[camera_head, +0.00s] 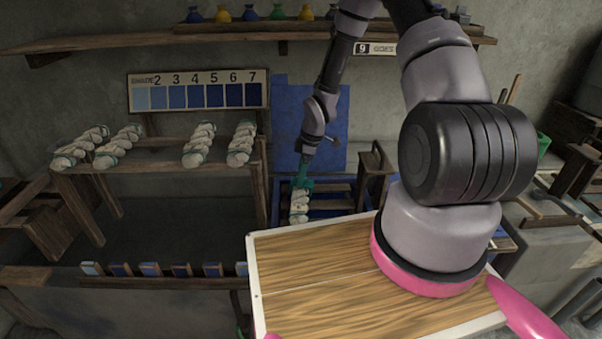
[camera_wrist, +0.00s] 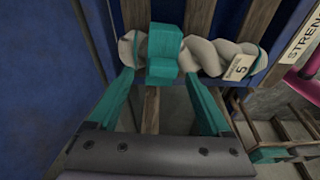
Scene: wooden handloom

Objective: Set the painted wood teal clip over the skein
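The teal clip (camera_wrist: 165,52) sits across the pale twisted skein (camera_wrist: 207,56), left of the skein's middle in the wrist view. A block part of the clip faces my gripper. The skein lies across wooden slats and carries a tag marked 5. The clip's underside is hidden.
A blue panel (camera_wrist: 45,75) stands close on the left in the wrist view. Several other skeins (camera_head: 198,145) lie on a wooden rack at left. A wooden board (camera_head: 320,285) with a white rim is in front. A low wooden stand (camera_wrist: 282,140) is at right.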

